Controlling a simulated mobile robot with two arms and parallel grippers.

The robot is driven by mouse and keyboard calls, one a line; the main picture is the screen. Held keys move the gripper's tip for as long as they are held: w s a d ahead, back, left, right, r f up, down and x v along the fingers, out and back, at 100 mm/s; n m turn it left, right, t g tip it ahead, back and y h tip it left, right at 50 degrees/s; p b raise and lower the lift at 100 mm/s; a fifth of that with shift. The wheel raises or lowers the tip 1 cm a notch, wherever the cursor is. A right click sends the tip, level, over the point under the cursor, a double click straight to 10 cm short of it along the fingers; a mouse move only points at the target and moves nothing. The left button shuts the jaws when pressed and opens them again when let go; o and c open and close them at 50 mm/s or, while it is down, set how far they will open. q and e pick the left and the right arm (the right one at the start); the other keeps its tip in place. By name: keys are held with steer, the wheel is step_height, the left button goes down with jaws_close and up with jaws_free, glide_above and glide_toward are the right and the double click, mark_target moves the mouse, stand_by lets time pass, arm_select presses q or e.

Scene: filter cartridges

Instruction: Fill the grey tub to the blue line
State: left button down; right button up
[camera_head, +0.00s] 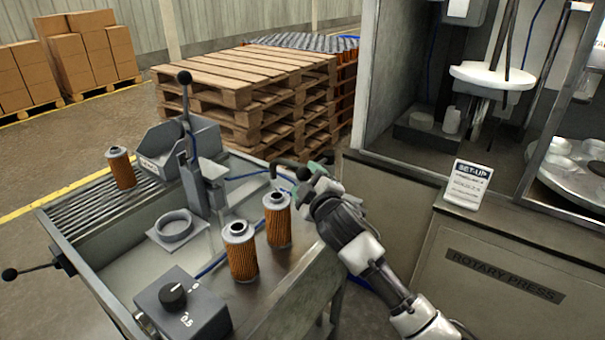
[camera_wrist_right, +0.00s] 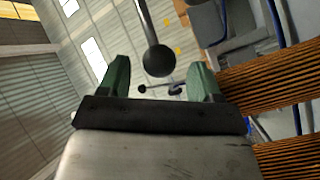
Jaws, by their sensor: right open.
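A grey tub (camera_head: 158,163) with a small label on its front stands at the back left of the bench; I cannot make out a blue line or its contents. One orange pleated filter cartridge (camera_head: 121,170) stands left of the tub on the ribbed rollers. Two more, a nearer cartridge (camera_head: 242,258) and a farther cartridge (camera_head: 278,226), stand upright at the bench's right side. My right gripper (camera_head: 290,169) is open with nothing held, behind the farther cartridge. In the wrist view its green fingers (camera_wrist_right: 160,82) are apart. Pleated cartridge sides (camera_wrist_right: 275,78) show right of them.
A lever press with a black knob (camera_head: 184,77) stands mid-bench, behind a grey ring seat (camera_head: 174,227). A dial box (camera_head: 184,304) sits at the front. Wooden pallets (camera_head: 245,75) are stacked behind; the rotary press cabinet (camera_head: 490,270) stands at the right.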

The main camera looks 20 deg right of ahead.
steer(key=shift+w+a, duration=0.1)
steer(key=shift+w, duration=1.45)
arm_select(q)
steer(key=shift+w+a+r, duration=0.1)
steer(key=shift+w+a, duration=0.05)
steer(key=shift+w, duration=0.25)
